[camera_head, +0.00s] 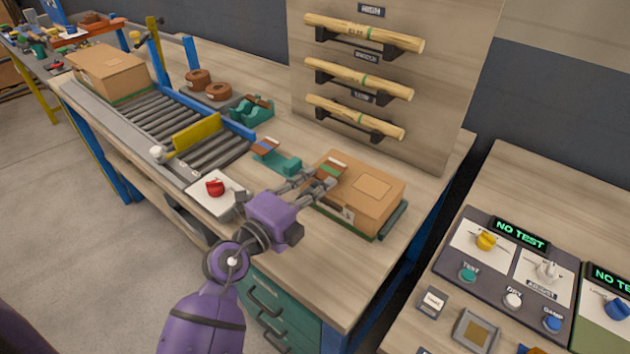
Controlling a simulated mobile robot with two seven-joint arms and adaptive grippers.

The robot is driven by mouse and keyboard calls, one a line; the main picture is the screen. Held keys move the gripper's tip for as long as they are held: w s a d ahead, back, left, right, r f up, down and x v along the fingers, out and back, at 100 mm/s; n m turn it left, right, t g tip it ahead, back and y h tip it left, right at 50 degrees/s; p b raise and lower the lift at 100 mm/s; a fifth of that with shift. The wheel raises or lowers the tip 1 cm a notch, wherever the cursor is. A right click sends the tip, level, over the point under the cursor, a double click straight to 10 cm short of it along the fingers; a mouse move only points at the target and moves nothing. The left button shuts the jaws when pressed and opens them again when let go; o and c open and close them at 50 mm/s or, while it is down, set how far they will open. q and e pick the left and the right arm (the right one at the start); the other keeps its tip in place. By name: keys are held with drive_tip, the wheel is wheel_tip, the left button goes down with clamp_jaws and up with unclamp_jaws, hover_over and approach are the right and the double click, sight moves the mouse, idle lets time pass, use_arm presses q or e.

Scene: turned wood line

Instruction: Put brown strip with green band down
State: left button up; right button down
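The brown strip with green band (329,171) is at the fingertips of my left gripper (321,185), above the left part of the closed cardboard box (372,190). The fingers appear closed on its near end; I cannot tell whether the strip touches the box top. The box stands at the right end of the bench, with a dark green edge showing under it. My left arm reaches in from the bottom of the view. My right gripper is not in view.
A teal holder (285,164) with a blue-banded strip (266,147) stands left of the box. Behind are a green dispenser (252,112) and brown tape rolls (218,91). A roller conveyor (168,122) with a yellow gate (196,134) lies left. A rack board (440,110) holds three wooden rods.

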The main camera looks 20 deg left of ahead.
use_arm(q)
drive_tip(key=o, duration=0.4)
drive_tip(key=shift+r+b+v, duration=0.2)
drive_tip(key=shift+v, duration=1.8)
drive_tip(key=shift+r+b+v, duration=0.25)
drive_tip(key=shift+v, duration=1.75)
drive_tip(key=shift+r+b+v, duration=0.2)
drive_tip(key=shift+v, duration=1.8)
